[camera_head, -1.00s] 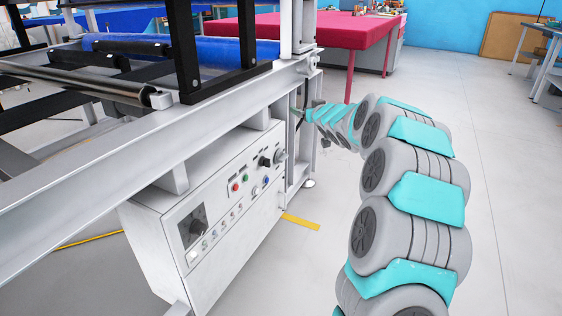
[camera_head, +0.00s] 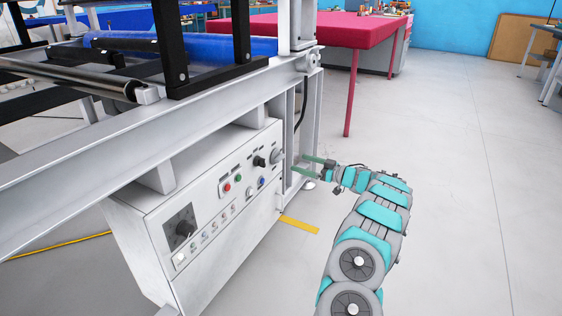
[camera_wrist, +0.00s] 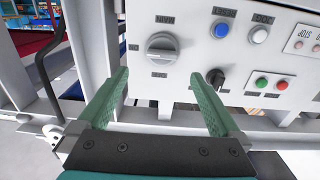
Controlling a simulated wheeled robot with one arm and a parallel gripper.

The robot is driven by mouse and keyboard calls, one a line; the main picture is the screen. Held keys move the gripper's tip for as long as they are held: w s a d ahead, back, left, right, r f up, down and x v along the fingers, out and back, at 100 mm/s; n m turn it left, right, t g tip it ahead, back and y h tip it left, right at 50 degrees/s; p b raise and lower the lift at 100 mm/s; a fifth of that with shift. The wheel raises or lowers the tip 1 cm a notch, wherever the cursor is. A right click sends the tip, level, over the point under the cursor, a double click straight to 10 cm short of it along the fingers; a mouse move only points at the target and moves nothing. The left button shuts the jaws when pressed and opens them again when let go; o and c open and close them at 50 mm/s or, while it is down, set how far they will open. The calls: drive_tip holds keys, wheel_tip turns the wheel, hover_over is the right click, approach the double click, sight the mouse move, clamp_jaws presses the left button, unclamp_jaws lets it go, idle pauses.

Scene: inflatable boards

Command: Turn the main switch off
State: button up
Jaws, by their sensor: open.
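The main switch is a round grey knob (camera_wrist: 162,46) with a raised bar, on a white panel; its upside-down label reads MAIN. In the head view the main switch (camera_head: 276,156) sits at the panel's far upper right end. My gripper (camera_head: 304,165) is open, with green fingers pointing at the panel from the right. In the wrist view my gripper (camera_wrist: 160,76) has its fingers spread to either side, just below the knob. The knob lies roughly centred between the fingertips, apart from them. Nothing is held.
The white control box (camera_head: 150,235) hangs under a grey machine beam (camera_head: 110,165). A black knob (camera_wrist: 215,78) sits close to the right finger. Blue, white, green and red buttons are nearby. A frame post (camera_head: 311,110) stands behind my gripper. The floor to the right is clear.

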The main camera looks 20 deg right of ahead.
sight(282, 159)
drive_tip(key=x, duration=0.7)
drive_tip(key=shift+w+a+f+b, duration=0.15)
drive_tip(key=shift+a+f+b, duration=0.1)
drive_tip(key=shift+a+b, duration=0.1)
drive_tip(key=c, duration=1.4)
